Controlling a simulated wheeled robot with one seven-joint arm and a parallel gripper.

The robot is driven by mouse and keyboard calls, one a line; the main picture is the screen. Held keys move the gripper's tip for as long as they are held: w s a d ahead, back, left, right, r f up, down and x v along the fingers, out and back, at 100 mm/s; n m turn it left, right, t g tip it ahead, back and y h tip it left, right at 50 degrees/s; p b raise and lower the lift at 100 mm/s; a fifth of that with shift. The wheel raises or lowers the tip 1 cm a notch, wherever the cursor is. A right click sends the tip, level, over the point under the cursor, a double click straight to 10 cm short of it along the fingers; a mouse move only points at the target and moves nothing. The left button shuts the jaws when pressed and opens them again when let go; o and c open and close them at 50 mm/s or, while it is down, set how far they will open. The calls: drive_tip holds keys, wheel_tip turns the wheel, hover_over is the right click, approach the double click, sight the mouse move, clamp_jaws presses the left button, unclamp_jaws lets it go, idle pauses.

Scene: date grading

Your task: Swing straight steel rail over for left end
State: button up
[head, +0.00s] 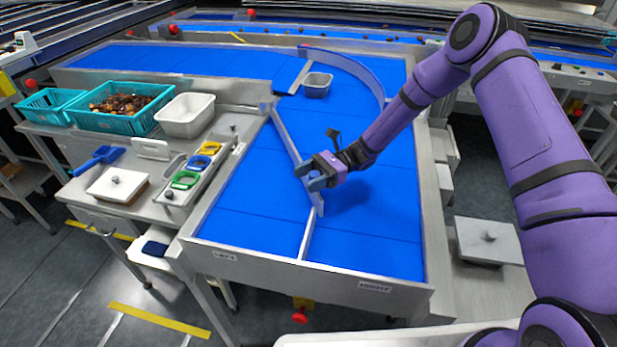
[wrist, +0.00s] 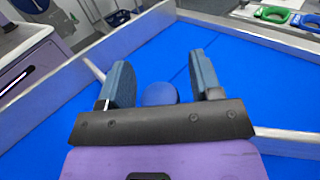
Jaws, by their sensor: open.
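The straight steel rail (head: 290,138) runs slantwise across the blue belt, from the left side wall toward the thin centre divider (head: 307,236). Its near end is close to the divider's far end; I cannot tell if they touch. My gripper (head: 307,177) is open, low over the near part of the rail. In the wrist view a round blue knob (wrist: 159,94) shows between the two open fingers (wrist: 163,82), with gaps at both sides. A stretch of the rail (wrist: 285,133) shows at the right there. The gripper hides the rail's middle in that view.
LEFT (head: 224,255) and RIGHT (head: 375,287) labels mark the front wall. A curved rail (head: 362,74) and a grey tub (head: 317,84) stand farther up the belt. The left bench holds a white tub (head: 186,115), teal baskets and coloured rings. The belt right of my gripper is clear.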

drive_tip(key=shift+c, duration=0.4)
clamp_jaws()
drive_tip(key=shift+w+a+m+t+y, duration=0.1)
drive_tip(key=shift+a+m+t+y, duration=0.3)
drive_tip(key=shift+a+m+t, duration=2.7)
drive_tip(key=shift+w+a+n+t+y, duration=0.1)
drive_tip(key=shift+a+n+t+y, duration=0.55)
drive_tip(key=shift+a, duration=5.7)
drive_tip(key=shift+w+a+m+t+y, duration=0.15)
drive_tip(key=shift+a+m+t, duration=0.9)
drive_tip(key=shift+a, duration=3.7)
drive_tip(key=shift+s+r, duration=0.1)
drive_tip(key=shift+o, duration=0.4)
unclamp_jaws()
drive_tip(key=shift+r, duration=0.1)
